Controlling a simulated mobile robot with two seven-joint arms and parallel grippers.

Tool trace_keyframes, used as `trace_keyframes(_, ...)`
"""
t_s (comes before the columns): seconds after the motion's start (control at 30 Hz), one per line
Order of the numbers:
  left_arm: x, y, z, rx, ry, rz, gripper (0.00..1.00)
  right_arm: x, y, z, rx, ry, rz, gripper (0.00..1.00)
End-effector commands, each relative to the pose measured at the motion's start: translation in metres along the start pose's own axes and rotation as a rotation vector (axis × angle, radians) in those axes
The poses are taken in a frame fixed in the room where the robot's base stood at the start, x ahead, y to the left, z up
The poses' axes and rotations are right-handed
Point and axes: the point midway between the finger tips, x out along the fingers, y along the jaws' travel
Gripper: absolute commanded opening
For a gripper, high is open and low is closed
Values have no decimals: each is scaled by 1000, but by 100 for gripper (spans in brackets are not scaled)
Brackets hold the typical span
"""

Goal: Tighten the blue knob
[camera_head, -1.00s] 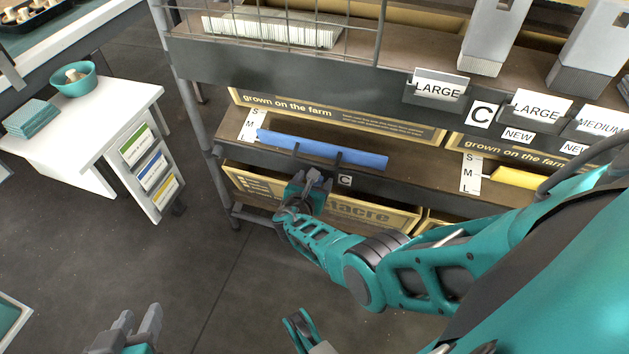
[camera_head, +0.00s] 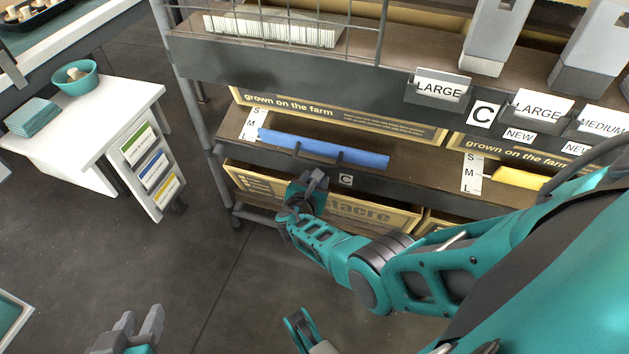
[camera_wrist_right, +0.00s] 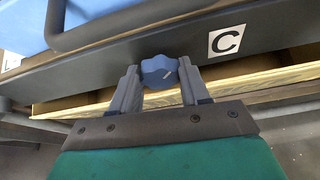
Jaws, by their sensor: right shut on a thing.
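The blue knob (camera_wrist_right: 159,71) shows in the right wrist view, on the dark front edge of a shelf, with a small light mark on its face. My right gripper (camera_wrist_right: 158,78) has one finger on each side of the knob and is shut on it. In the head view my right gripper (camera_head: 314,180) is at the front edge of the lower shelf and hides the knob. My left gripper (camera_head: 142,312) is at the lower left of the head view, with its fingers apart and nothing between them.
A blue bar (camera_head: 325,149) lies along the lower shelf above my right gripper. A cardboard box (camera_head: 385,217) stands below. A label with the letter C (camera_wrist_right: 227,41) is right of the knob. A white table (camera_head: 95,110) stands left, with open floor between.

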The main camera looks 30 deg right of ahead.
Motion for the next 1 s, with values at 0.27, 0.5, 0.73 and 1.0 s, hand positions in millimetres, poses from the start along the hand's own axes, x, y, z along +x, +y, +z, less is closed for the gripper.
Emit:
trace_keyframes(0.27, 0, 0, 0, 0, 1, 0, 38, 1, -3, 0, 159, -2, 69, 15)
trace_keyframes(0.5, 1, 0, -2, 1, 5, -1, 38, 1, -4, 0, 324, -2, 137, 15)
trace_keyframes(0.73, 2, -1, -4, 2, 9, -1, 38, 1, -4, -1, 446, -1, 185, 15)
trace_keyframes(1.0, 2, -1, -4, 2, 9, -1, 38, 1, -5, 0, 516, -1, 213, 15)
